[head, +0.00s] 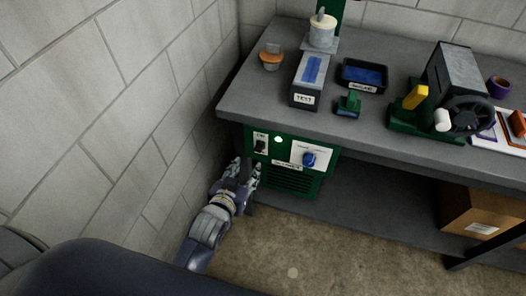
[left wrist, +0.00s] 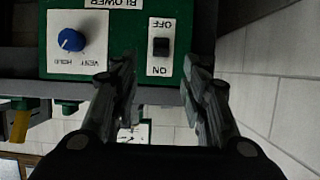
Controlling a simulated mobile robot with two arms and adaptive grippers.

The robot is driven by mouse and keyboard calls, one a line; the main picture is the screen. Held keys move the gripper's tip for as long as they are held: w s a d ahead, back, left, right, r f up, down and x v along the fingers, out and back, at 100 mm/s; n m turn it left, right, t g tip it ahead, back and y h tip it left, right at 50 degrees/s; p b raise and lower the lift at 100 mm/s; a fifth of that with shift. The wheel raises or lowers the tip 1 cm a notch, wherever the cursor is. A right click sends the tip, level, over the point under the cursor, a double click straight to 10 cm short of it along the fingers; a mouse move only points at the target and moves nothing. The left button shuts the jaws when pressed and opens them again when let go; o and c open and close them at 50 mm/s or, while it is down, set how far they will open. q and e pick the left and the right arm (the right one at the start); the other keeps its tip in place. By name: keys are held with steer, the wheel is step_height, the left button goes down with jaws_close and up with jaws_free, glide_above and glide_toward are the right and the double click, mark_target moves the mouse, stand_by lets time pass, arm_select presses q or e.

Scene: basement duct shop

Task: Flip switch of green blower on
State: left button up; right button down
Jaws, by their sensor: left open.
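The green blower (head: 292,184) stands under the left end of the workbench. Its front also fills the top of the left wrist view (left wrist: 105,92), upside down there. The black switch (head: 260,146) sits on a white ON/OFF plate at the blower's upper left. In the left wrist view the switch (left wrist: 161,46) lies just beyond the fingertips, between their lines. I cannot tell which way it is tipped. My left gripper (head: 246,168) is open and empty in front of the blower, below the switch. My right gripper is not in view.
A blue VENT/HOLD knob (head: 309,159) is beside the switch, and a small pale lamp (head: 278,139) is near it. The bench top (head: 236,96) overhangs the blower. A block wall (head: 120,110) is close on the left. A cardboard box (head: 470,212) sits farther right.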

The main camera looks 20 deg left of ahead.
mark_target(258, 149)
arm_select(q)
steer(key=x, duration=1)
steer(key=shift+w+r, duration=0.15)
steer(key=shift+w, duration=0.3)
steer(key=shift+r, duration=0.1)
jaws_close()
